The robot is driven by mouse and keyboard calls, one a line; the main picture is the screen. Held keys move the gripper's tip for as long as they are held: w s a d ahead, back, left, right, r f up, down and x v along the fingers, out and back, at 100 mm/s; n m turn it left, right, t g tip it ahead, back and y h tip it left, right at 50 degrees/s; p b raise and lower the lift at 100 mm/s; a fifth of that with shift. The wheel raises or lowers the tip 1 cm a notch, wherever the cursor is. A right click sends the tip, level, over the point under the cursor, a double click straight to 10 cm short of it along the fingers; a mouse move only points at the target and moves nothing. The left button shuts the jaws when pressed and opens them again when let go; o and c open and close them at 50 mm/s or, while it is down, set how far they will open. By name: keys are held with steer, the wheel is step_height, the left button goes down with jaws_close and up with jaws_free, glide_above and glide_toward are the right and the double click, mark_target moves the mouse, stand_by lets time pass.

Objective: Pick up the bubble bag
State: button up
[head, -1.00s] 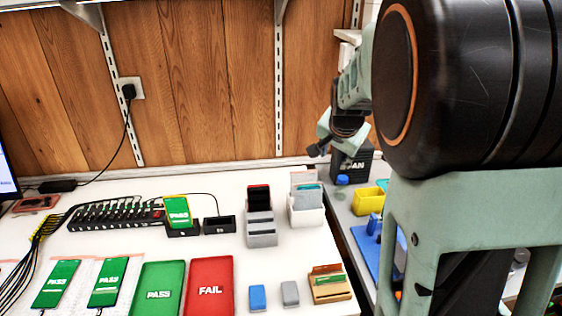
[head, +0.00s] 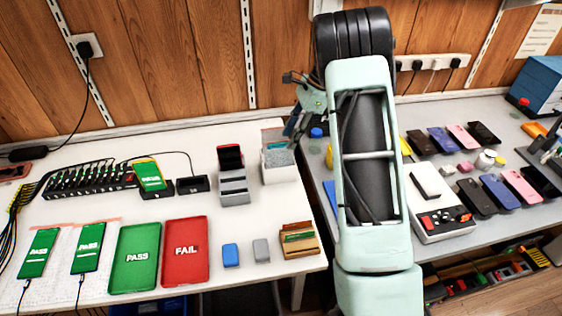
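A small white holder (head: 281,176) stands near the right edge of the white table. Thin sheets stand upright in it, a teal one at the back and a pale grey, speckled one (head: 277,158) in front; these may be bubble bags, but they are too small to be sure. My gripper (head: 293,127) is small and partly behind my arm, above and just right of the holder in the picture. It looks apart from the sheets. I cannot tell whether its fingers are open or shut.
Left of the holder is a grey stepped stand (head: 234,186). A green PASS tray (head: 134,258), a red FAIL tray (head: 186,252) and a brown card box (head: 298,240) lie in front. Several phones lie on the grey right-hand table (head: 470,108).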

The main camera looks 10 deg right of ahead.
mark_target(279, 154)
steer(key=x, duration=0.8)
steer(key=shift+w+a+f+p, duration=0.15)
steer(key=shift+a+f+p, duration=0.1)
steer(key=shift+p, duration=0.15)
jaws_close()
